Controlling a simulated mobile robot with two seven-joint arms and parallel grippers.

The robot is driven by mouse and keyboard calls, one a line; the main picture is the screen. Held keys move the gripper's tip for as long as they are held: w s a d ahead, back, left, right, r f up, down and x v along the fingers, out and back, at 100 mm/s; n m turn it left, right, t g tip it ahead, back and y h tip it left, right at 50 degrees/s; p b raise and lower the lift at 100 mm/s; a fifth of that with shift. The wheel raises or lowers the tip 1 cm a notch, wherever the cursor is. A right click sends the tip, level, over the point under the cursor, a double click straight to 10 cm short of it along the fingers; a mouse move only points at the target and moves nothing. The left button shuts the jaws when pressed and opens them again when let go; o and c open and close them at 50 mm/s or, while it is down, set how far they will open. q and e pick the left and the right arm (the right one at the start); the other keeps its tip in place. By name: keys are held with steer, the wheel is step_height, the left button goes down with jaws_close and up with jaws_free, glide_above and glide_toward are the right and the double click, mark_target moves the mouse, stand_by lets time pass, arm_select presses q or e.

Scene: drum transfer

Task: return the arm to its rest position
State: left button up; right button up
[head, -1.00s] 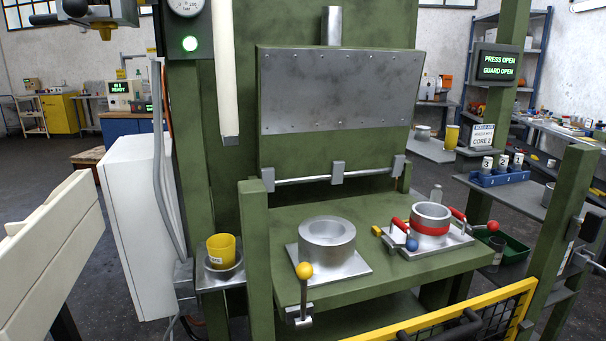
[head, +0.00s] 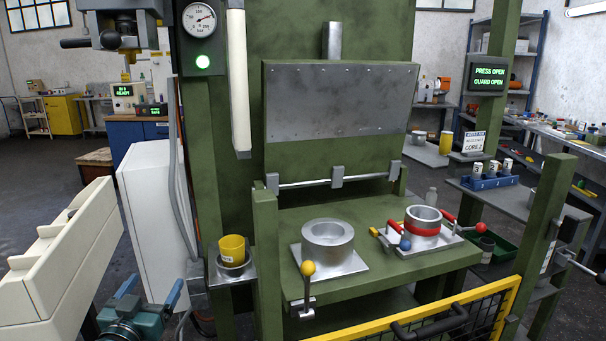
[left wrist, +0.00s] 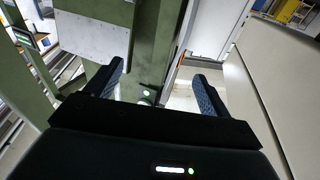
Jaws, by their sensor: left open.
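My left gripper (head: 150,297) shows at the lower left of the head view, with its two blue-edged fingers apart and nothing between them. In the left wrist view the two dark fingers (left wrist: 157,90) are spread, with only the background between them. The gripper is in front of the green press (head: 264,260), to its left, and touches nothing that I can see. My right gripper is not in view.
A yellow cup (head: 232,248) stands in a small metal holder left of the press. A metal ring (head: 328,243) and a red-banded cylinder (head: 423,228) sit on the press table. A yellow-framed guard (head: 420,318) is at the front. A white cabinet (head: 150,220) stands behind the gripper.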

arm_select(q)
steer(key=w+a+r+t+y+p, duration=0.1)
steer(key=w+a+r+y+p, duration=0.2)
steer(key=w+r, duration=0.9)
steer(key=s+d+f+m+g+h, duration=0.25)
steer(key=s+f, duration=0.35)
steer(key=f, duration=0.3)
steer(key=s+d+f+m+g+h, duration=0.15)
steer(key=s+d+f, duration=0.3)
steer(key=f, duration=0.55)
steer(key=s+d+f+g, duration=0.1)
steer(key=s+d+f, duration=0.2)
steer(key=s, duration=0.7)
steer(key=s+d+f+n+g+h, duration=0.1)
steer(key=s+d+f, duration=0.3)
steer(key=s, duration=0.5)
steer(key=s+d+f+g, duration=0.3)
steer(key=s+d+f, duration=0.1)
steer(key=s, duration=0.6)
steer(key=shift+s+d+n+h+b, duration=0.3)
steer(key=shift+d+n+h, duration=0.1)
steer(key=shift+d, duration=0.25)
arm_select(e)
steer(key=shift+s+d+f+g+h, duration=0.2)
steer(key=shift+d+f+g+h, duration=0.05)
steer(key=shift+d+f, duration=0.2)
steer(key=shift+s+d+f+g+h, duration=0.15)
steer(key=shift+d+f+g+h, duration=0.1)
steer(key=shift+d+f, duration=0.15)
